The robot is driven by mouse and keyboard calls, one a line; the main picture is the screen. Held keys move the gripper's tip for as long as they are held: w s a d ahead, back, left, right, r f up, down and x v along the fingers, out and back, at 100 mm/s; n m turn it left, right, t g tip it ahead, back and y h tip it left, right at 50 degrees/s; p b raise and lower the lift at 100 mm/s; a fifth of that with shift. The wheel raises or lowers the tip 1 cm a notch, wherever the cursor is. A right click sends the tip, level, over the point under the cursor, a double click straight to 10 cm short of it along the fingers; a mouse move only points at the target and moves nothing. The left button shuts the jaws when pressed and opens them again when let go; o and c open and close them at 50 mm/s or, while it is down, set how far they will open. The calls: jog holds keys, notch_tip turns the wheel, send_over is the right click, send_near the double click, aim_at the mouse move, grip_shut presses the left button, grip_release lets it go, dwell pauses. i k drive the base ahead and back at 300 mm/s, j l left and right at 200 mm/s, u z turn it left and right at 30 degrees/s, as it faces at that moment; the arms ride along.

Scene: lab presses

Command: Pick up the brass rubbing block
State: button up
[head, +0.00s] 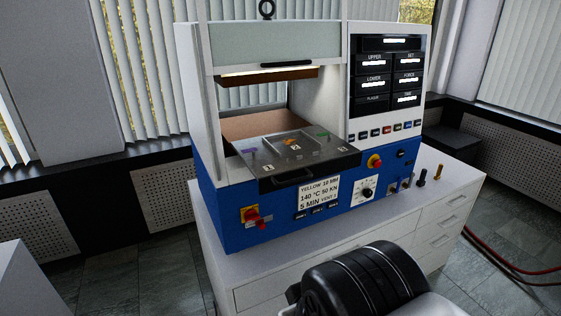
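A small upright brass-coloured piece (438,172), which looks like the brass rubbing block, stands on the white cabinet top (462,180) to the right of the press. A short dark piece (422,177) stands just left of it, apart from it. My gripper is not in view. A black rounded part of my own arm shows at the bottom, well below and left of the brass piece.
The blue and white press (290,222) fills the middle of the cabinet. Its dark plate (330,159) is out, carrying small coloured pieces in numbered places. Red hoses (500,262) run along the floor at right. The cabinet top right of the brass piece is clear.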

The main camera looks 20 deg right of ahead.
aim_at(441, 166)
jog(key=z, duration=1.85)
